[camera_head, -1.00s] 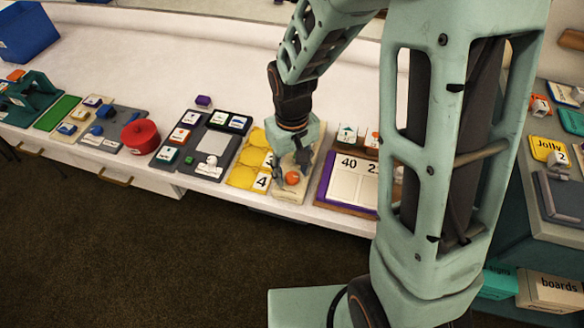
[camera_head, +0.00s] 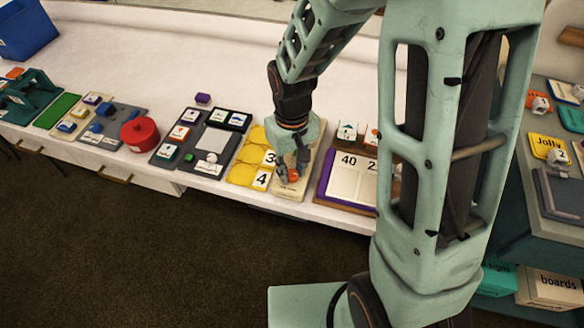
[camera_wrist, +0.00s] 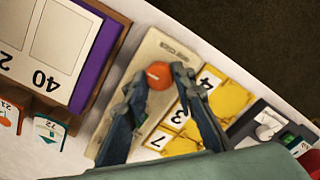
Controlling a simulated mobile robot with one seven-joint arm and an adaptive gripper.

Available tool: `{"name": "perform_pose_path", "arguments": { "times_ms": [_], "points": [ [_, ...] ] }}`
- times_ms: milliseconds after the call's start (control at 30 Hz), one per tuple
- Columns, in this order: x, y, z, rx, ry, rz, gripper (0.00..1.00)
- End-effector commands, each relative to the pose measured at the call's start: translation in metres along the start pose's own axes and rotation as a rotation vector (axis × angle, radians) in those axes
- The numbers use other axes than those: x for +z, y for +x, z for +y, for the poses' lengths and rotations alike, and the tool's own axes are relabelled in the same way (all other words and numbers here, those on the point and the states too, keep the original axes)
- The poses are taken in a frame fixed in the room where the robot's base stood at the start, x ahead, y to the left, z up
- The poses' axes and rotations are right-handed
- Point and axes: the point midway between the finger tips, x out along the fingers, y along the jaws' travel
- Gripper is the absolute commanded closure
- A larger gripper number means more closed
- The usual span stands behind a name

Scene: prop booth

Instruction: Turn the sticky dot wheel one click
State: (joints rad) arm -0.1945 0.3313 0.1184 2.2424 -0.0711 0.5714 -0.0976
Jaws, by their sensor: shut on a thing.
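The sticky dot wheel is a small round orange-red piece (camera_wrist: 158,75) near the end of a long beige board. It also shows in the head view (camera_head: 293,175), partly covered by the fingers. My gripper (camera_wrist: 162,82) has one grey finger on each side of the wheel, with the tips close in at its edge. In the head view, my gripper (camera_head: 291,172) reaches down over the front part of the beige board (camera_head: 284,191). The jaws are shut on the wheel. The wheel's markings cannot be read.
Yellow pieces with number cards (camera_head: 245,169) lie close on the left of the beige board. A framed purple-edged card stand reading 40 (camera_head: 347,176) is close on the right. A red round container (camera_head: 140,134) stands farther left. The counter behind is clear.

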Motion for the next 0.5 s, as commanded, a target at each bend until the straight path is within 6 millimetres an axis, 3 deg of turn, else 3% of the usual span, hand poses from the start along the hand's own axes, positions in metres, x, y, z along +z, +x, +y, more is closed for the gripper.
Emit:
{"name": "perform_pose_path", "arguments": {
  "times_ms": [500],
  "points": [
    [0.0, -0.0017, 0.0005, -0.001, -0.365, 0.0, 1.0]
  ]
}}
